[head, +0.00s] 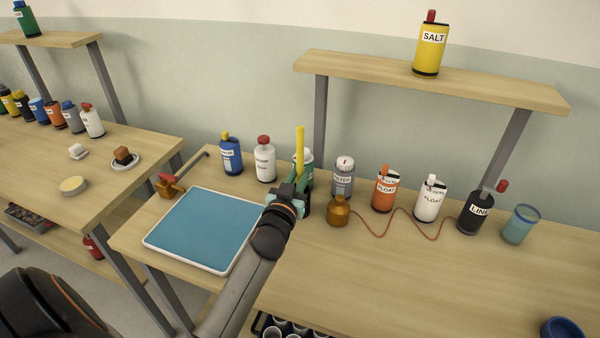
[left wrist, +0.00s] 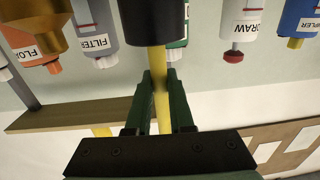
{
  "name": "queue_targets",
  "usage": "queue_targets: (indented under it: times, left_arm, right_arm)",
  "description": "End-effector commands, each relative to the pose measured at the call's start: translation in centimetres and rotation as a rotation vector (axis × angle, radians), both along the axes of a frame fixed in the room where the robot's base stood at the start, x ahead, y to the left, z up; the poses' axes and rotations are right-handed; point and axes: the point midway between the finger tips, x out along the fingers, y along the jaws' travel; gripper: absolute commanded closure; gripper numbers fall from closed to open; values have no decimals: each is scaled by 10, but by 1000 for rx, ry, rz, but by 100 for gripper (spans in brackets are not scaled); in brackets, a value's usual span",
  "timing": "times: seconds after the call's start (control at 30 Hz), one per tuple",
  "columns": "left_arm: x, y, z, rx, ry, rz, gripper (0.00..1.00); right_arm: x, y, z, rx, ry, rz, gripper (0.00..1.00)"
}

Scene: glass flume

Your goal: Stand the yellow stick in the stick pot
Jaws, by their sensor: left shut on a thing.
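The yellow stick (head: 300,140) is upright in the head view, and my left gripper (head: 297,184) is shut on it. In the left wrist view, which is upside down, the stick (left wrist: 162,105) runs between the green fingers (left wrist: 160,100). A dark cylinder, seemingly the stick pot (left wrist: 153,20), covers the stick's lower end. I cannot tell whether that end is inside the pot or just behind its rim. In the head view the pot (head: 306,206) is mostly hidden by my gripper. My right gripper is not in view.
A green bottle (head: 308,157) stands close behind the gripper, with white (head: 265,160) and grey (head: 343,178) bottles beside it. A brown flask (head: 339,211) with a thin cord is to the right. A blue tray (head: 150,240) lies left. The table's front right is mostly clear.

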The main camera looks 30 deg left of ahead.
Motion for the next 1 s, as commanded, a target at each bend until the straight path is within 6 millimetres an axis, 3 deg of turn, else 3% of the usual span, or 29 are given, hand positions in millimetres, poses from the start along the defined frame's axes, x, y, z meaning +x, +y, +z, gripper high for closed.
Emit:
queue_targets:
  times: [0.43, 0.47, 0.73, 1.0]
  left_arm:
    - [0, 0, -5, 0, -1, 0, 100]
    - [0, 0, -5, 0, -1, 0, 78]
    - [0, 0, -5, 0, -1, 0, 47]
    - [0, 0, -5, 0, 0, 0, 45]
  right_arm:
    - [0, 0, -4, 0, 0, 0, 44]
    - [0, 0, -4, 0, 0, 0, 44]
    - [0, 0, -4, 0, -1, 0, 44]
    - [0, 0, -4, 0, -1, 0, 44]
